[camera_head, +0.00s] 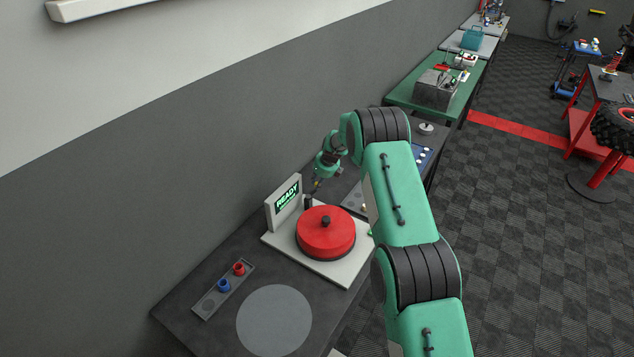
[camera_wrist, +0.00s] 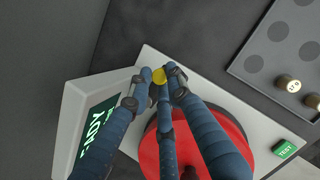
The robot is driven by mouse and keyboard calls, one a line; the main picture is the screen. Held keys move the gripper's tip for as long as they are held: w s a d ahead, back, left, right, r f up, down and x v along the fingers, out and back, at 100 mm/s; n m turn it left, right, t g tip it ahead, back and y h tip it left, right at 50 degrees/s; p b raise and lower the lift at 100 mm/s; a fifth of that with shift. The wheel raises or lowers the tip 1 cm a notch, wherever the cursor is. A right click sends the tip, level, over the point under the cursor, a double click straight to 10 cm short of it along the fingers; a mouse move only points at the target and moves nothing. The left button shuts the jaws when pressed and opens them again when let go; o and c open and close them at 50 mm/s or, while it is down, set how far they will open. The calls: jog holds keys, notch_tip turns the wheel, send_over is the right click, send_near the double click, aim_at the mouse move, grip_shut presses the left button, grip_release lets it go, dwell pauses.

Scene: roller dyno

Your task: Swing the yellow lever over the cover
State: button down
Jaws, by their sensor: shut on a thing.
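The red round cover (camera_head: 326,236) with a dark knob on top sits on a white base plate (camera_head: 346,275). It also shows in the wrist view (camera_wrist: 228,128), partly hidden by my fingers. The yellow lever's round tip (camera_wrist: 158,76) shows between my fingertips, beside the cover's edge. The rest of the lever is hidden. My gripper (camera_wrist: 160,78) is shut on the yellow lever, with blue-grey fingers around its tip. In the head view my gripper (camera_head: 311,192) is small, at the cover's back edge near the display.
A display reading READY (camera_head: 287,196) stands on the plate behind the cover. A green TEST button (camera_wrist: 284,149) is at the plate's corner. A grey panel (camera_wrist: 277,50) with round spots and labelled weights lies beyond. A tray (camera_head: 209,304) holds red and blue pieces near a grey disc (camera_head: 274,322).

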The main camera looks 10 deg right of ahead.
jog(key=shift+s+d+r+m+t+h+p, duration=0.15)
jog(key=shift+s+d+r+m+h+p, duration=0.15)
jog(key=shift+m, duration=0.4)
jog(key=shift+s+d+r+m+t+h+p, duration=0.15)
jog(key=shift+m+h+p, duration=0.1)
jog(key=shift+m+p, duration=0.35)
jog(key=shift+s+d+r+m+t+h+p, duration=0.15)
jog(key=shift+d+m+h+p, duration=0.1)
jog(key=shift+m, duration=0.55)
jog(key=c, duration=1.6)
grip_release()
jog(key=shift+c, duration=0.2)
jog(key=shift+s+a+f, duration=0.1)
jog(key=shift+s+f, duration=0.2)
jog(key=shift+s, duration=0.1)
jog(key=shift+r, duration=0.1)
jog(key=v, duration=1.1)
jog(key=shift+r, duration=0.4)
